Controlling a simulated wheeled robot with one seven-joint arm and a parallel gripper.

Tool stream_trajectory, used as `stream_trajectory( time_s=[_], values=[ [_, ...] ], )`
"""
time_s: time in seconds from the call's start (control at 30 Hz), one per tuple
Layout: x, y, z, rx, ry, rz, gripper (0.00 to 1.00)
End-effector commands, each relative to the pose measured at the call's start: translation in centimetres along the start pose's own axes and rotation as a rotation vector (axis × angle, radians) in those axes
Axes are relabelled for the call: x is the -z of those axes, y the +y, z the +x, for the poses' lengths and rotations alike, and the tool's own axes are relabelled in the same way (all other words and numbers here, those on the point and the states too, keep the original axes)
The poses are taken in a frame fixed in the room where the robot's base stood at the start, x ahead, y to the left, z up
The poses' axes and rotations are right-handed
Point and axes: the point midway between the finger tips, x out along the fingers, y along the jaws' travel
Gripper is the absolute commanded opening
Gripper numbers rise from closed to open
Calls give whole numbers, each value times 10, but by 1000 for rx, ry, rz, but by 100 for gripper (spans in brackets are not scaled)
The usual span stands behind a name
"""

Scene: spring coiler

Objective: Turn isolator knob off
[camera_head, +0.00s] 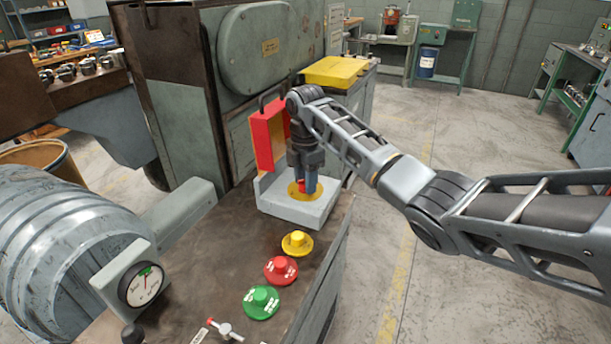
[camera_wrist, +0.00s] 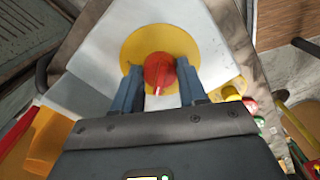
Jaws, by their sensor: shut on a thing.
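The isolator knob (camera_wrist: 160,70) is red with a white pointer line and sits on a round yellow plate (camera_wrist: 135,48) on a pale grey box (camera_head: 300,213). In the wrist view the pointer line runs toward the bottom of the picture, toward my gripper. My gripper (camera_head: 305,188) points down over the box with its blue fingers on either side of the knob. It is shut on the knob; the fingers also show in the wrist view (camera_wrist: 160,82). In the head view the fingers hide most of the knob.
A red raised cover (camera_head: 265,140) stands right behind the box. Yellow (camera_head: 297,242), red (camera_head: 281,268) and green (camera_head: 261,301) buttons lie in front of it on the brown machine top. A dial gauge (camera_head: 145,285) stands at the left. The floor at right is open.

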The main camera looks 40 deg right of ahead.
Motion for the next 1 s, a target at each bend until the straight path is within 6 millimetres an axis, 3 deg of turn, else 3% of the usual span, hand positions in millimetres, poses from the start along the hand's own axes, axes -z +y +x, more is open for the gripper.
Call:
stream_trajectory(
  time_s=[0.3,0.87,0.9,1.0],
  values=[
    [1,0,0,0,1,-131,11],
    [1,0,0,0,1,-161,11],
    [1,0,0,0,1,-161,44],
    [1,0,0,0,0,-160,53]
  ],
)
